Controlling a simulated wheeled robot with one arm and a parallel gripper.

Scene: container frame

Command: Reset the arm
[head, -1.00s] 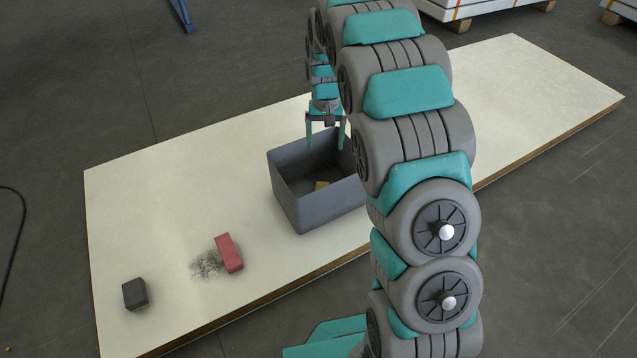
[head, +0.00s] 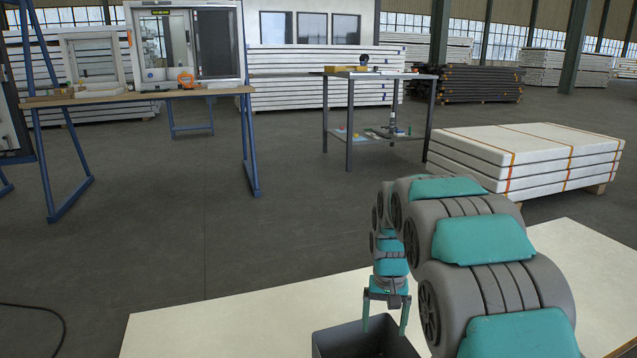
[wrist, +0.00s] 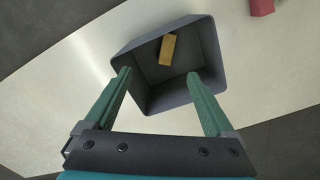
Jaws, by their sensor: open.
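My gripper (head: 386,318) is open and empty, with its two teal fingers pointing down over the dark grey bin (head: 325,345). In the wrist view my gripper (wrist: 160,82) shows its fingers spread apart, one on each side of the bin's near part. The bin (wrist: 205,55) holds a small yellow-tan block (wrist: 167,49) on its floor, apart from the fingers. In the head view only the top of the bin shows at the lower edge, and the block is hidden.
The bin stands on a pale board (head: 235,320). A red block (wrist: 262,7) lies on the board outside the bin. Strapped white panels (head: 530,155), a metal cart (head: 378,105) and a workbench (head: 140,96) stand behind. Dark open floor lies between.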

